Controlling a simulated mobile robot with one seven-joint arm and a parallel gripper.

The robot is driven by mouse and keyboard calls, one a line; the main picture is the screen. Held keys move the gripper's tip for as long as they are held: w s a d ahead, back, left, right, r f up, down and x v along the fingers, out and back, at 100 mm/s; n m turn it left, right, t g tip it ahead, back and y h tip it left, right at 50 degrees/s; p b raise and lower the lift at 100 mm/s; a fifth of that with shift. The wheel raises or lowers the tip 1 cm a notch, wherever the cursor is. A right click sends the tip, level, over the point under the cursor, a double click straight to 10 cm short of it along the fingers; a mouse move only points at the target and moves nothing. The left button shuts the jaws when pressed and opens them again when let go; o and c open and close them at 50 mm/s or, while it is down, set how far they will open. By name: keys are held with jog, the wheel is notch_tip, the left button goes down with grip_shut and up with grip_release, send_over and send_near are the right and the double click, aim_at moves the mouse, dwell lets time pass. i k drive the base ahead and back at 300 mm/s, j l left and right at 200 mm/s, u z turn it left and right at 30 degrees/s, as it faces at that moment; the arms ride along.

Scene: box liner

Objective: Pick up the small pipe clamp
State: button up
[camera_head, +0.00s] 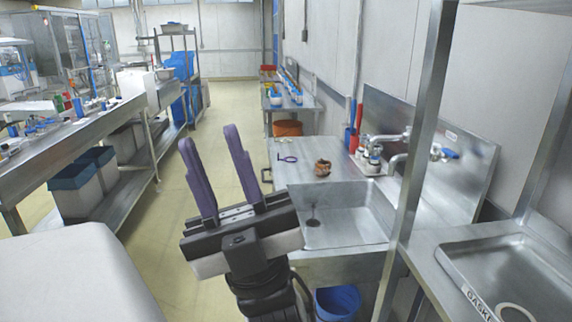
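My gripper (206,139) is in the middle left of the head view, with two purple fingers pointing up and well apart. Nothing shows between the fingers. A small brown, ring-like object (322,168) sits on the steel counter (305,152) behind the sink, to the right of my gripper. A thin dark blue looped object (287,159) lies to its left on the same counter. Either could be the small pipe clamp; I cannot tell which at this size. My gripper is apart from both.
The sink basin (345,222) lies right of my gripper, with a faucet (396,150) and bottles (373,157) behind it. A steel post (419,140) stands at the right. A blue bucket (337,302) is below. Open floor (222,105) runs along the aisle.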

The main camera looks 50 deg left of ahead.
aim_at(321, 169)
jog(key=u, duration=1.2)
